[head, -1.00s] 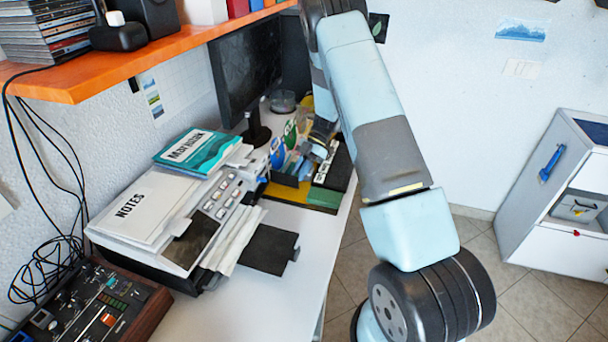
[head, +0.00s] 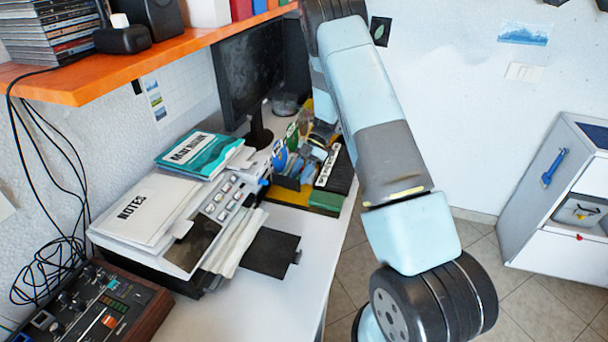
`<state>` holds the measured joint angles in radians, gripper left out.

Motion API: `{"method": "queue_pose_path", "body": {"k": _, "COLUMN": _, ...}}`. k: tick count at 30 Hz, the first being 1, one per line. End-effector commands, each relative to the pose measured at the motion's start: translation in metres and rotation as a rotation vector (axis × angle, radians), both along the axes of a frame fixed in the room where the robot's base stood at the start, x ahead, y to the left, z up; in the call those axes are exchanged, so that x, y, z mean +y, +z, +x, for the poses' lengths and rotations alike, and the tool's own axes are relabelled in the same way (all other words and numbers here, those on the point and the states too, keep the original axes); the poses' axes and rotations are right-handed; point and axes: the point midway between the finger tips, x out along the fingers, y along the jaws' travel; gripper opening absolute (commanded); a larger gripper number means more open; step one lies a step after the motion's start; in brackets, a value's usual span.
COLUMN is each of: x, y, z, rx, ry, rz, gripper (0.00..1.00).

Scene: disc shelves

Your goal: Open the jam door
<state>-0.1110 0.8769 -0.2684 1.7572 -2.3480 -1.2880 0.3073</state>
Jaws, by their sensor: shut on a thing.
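The printer (head: 185,243) stands on the white desk, with a sheet labelled NOTES on top. Crumpled paper (head: 238,242) sticks out of its right side. A dark flat flap (head: 271,252) lies beside the paper; I cannot tell whether it is the jam door. My gripper (head: 314,154) is at the far end of the desk, beyond the printer and apart from it, among small coloured items. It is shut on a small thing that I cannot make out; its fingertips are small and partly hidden.
A monitor (head: 250,75) stands at the back of the desk. A teal manual (head: 197,153) lies on the printer. An orange shelf (head: 75,88) overhangs the left. A mixer (head: 95,312) sits front left. A green block (head: 326,201) is near the desk's right edge. A cabinet stands right.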

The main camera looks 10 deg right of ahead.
Motion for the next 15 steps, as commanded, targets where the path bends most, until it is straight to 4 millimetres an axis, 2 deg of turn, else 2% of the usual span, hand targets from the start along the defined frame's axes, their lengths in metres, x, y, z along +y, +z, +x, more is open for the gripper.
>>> {"method": "queue_pose_path", "body": {"k": 8, "x": -0.003, "y": 0.008, "z": 0.005, "rx": -0.005, "ry": -0.001, "rz": 0.004, "gripper": 0.2}}
{"method": "queue_pose_path", "body": {"k": 15, "x": -0.028, "y": 0.036, "z": 0.022, "rx": -0.006, "ry": -0.001, "rz": 0.003, "gripper": 0.2}}
